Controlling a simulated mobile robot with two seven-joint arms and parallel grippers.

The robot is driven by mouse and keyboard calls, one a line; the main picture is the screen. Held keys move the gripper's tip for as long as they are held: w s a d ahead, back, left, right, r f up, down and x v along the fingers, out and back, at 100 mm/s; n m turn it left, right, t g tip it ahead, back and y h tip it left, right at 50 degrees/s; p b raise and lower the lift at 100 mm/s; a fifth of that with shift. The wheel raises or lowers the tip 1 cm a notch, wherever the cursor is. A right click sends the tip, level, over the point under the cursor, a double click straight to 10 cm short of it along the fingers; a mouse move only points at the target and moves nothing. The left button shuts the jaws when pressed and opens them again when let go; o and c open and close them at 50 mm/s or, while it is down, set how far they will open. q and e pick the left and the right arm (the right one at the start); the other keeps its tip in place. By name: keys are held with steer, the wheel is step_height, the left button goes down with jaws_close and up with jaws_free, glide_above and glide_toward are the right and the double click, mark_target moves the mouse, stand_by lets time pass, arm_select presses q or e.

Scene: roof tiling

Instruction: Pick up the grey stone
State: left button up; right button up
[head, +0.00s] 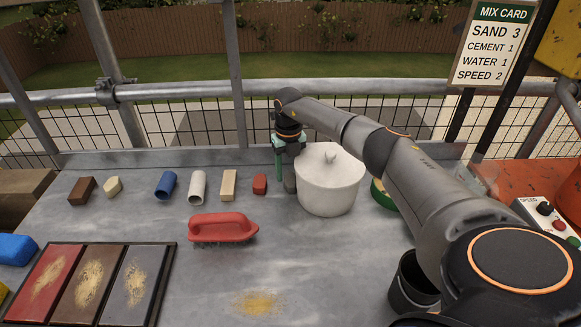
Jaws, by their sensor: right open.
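My right arm reaches in from the right, and its gripper (286,172) points down at the back of the grey table, left of a white lidded pot (329,180). The gripper is open. A small dark grey block (290,185), which looks like the grey stone, is at the fingertips, close against the pot's left side. It is partly hidden, and I cannot tell whether the fingers touch it. My left gripper is not in view.
Left of the gripper stand a red block (260,184), a cream block (229,185), a white tube (197,187), a blue tube (166,184) and a brown block (82,190). A red-handled brush (222,228) lies in front. The table's front middle is mostly clear.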

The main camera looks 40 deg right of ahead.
jaws_close()
stand_by(0.4)
